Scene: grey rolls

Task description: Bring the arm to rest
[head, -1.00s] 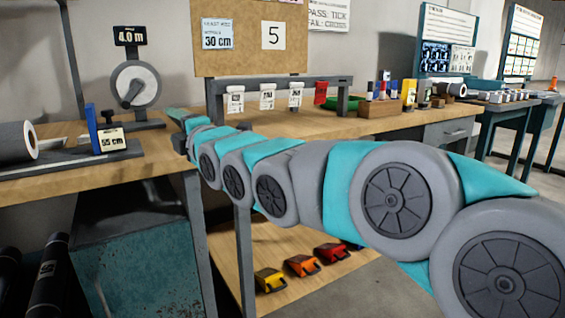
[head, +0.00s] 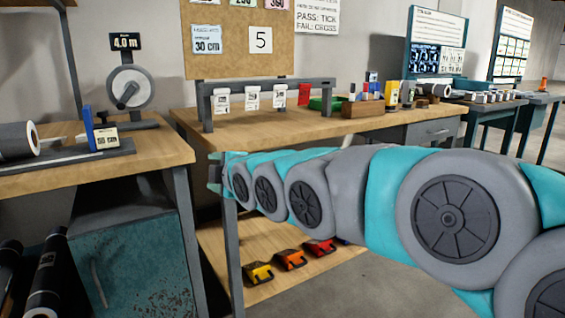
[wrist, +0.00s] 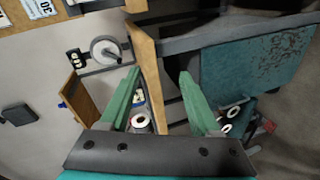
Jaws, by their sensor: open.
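My gripper (wrist: 160,73) shows in the wrist view with its two green fingers apart and nothing between them. Behind the fingers, the wrist view shows a wooden bench edge and a teal cabinet (wrist: 255,65), all tilted. In the head view my grey and teal arm reaches from the lower right to the left. Its far end (head: 214,172) is small, just below the front edge of the back bench (head: 300,128); the fingers cannot be made out there.
Open floor lies right of the shelf.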

